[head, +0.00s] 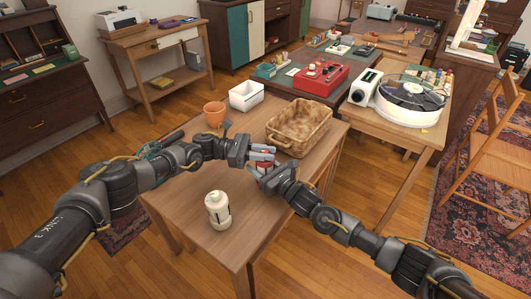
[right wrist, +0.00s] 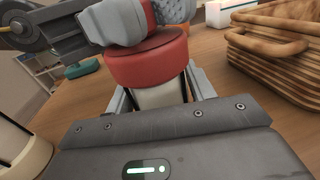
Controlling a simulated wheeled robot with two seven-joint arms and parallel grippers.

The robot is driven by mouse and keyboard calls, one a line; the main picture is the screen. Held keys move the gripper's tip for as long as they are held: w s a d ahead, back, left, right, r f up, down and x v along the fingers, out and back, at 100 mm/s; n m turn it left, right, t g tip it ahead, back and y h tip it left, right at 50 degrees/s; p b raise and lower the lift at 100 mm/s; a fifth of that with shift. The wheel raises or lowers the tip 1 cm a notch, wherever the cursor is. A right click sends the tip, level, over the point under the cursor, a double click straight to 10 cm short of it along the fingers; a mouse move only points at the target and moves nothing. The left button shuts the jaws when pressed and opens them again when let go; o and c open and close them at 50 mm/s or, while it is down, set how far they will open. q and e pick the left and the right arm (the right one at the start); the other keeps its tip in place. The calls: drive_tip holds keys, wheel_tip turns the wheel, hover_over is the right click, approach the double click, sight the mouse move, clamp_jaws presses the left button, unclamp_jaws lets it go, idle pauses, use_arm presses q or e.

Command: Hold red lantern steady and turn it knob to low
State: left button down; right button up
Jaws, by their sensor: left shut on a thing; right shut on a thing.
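The red lantern (right wrist: 150,63) stands between my two grippers, mostly hidden by them in the head view. In the right wrist view it has a red band above a pale lower body. My right gripper (right wrist: 160,92) is shut around the pale lower body. My left gripper (head: 262,153) comes in from the left and is shut on the upper part of the lantern. The knob and its setting are hidden behind the left fingers. My right gripper also shows in the head view (head: 264,173), just below the left one.
A cream lantern-like item (head: 217,211) stands at the table's front. A wicker basket (head: 301,126) is close behind my grippers, with a terracotta pot (head: 214,114) and a white box (head: 246,96) at the back. The wooden table (head: 262,222) is bare at the front right.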

use_arm(q)
drive_tip(key=shift+m+g, duration=0.5)
drive_tip(key=shift+g, duration=0.3)
drive_tip(key=c, duration=1.3)
unclamp_jaws()
drive_tip(key=shift+v, duration=3.85)
drive_tip(key=shift+r, duration=0.15)
